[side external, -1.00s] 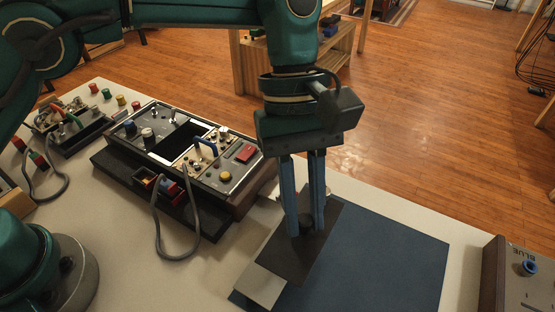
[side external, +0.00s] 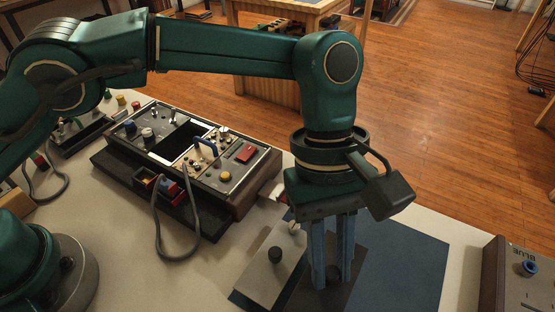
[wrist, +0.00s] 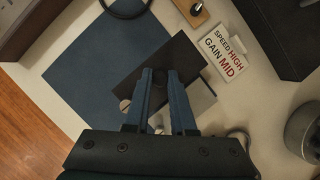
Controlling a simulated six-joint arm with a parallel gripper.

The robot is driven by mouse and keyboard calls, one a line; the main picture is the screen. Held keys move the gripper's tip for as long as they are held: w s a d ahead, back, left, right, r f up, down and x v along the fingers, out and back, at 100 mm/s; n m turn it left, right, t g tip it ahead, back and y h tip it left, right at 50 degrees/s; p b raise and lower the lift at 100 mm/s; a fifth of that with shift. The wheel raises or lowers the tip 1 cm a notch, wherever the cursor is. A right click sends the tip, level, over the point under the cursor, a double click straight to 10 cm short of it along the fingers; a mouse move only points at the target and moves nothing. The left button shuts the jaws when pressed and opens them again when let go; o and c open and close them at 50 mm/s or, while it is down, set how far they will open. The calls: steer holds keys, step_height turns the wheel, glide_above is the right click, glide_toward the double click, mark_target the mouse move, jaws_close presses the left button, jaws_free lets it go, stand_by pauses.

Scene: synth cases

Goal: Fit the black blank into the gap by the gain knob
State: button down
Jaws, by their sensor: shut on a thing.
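The black blank (side external: 318,298) is a flat dark plate with a small round grip, which my gripper (side external: 333,275) is shut on. The blank is over the blue mat; I cannot tell whether it touches. In the wrist view the blank (wrist: 182,54) lies slantwise beyond the fingertips (wrist: 159,78). A light grey plate with a black knob (side external: 268,268) lies just left of it. The knob labels are too small to read.
A card in the wrist view (wrist: 225,50) reads "SPEED HIGH GAIN MID". A grey cable (side external: 158,235) loops in front of the console, by a small bin (side external: 146,180). A box marked "BLUE" (side external: 520,285) is at right. The blue mat (side external: 405,265) has free room.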

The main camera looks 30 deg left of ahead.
mark_target(331, 288)
steer(key=shift+s+d+f, duration=0.35)
steer(key=shift+d+f, duration=0.05)
steer(key=shift+d, duration=0.1)
steer(key=shift+f, duration=1.95)
steer(key=shift+f, duration=0.1)
steer(key=c, duration=0.8)
jaws_free()
steer(key=shift+o, duration=0.2)
